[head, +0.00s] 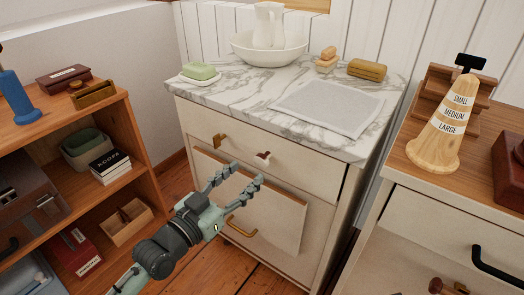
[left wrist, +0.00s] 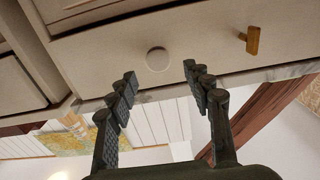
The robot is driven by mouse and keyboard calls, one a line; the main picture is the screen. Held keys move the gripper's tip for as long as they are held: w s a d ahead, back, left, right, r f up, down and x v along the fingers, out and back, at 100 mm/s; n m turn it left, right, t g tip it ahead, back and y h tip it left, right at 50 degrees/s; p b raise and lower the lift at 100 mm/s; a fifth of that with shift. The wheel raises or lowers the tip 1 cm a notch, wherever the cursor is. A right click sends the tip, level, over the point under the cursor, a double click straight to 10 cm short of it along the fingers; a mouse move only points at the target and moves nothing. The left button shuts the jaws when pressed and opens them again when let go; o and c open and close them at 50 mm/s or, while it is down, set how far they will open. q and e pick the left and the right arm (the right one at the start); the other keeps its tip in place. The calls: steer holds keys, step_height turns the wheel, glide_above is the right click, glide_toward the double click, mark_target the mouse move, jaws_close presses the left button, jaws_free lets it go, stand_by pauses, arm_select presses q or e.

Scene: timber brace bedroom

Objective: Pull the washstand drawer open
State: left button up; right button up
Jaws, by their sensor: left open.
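The washstand (head: 339,205) is cream with a grey-veined marble top. Its upper drawer (head: 310,172) looks shut in the head view. On the drawer front are a brass pull (head: 220,140) at the left and a round pale knob (head: 262,158) near the middle. My left gripper (head: 246,174) is open and empty in front of the drawer, close to the knob. In the left wrist view, which is upside down, the knob (left wrist: 157,58) lies ahead between the open fingertips (left wrist: 159,72), and the brass pull (left wrist: 251,40) is off to the right. My right gripper is not in view.
Below the drawer, a front panel (head: 285,220) with a brass handle (head: 240,228) stands out from the washstand. A basin (head: 268,50), soap (head: 199,72) and a grey cloth (head: 328,106) are on top. A wooden shelf (head: 138,150) stands left, a cabinet (head: 400,180) right.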

mark_target(259, 162)
arm_select(q)
steer(key=shift+x, duration=3.6)
steer(key=shift+s+d, duration=0.1)
steer(key=shift+d, duration=0.05)
jaws_close()
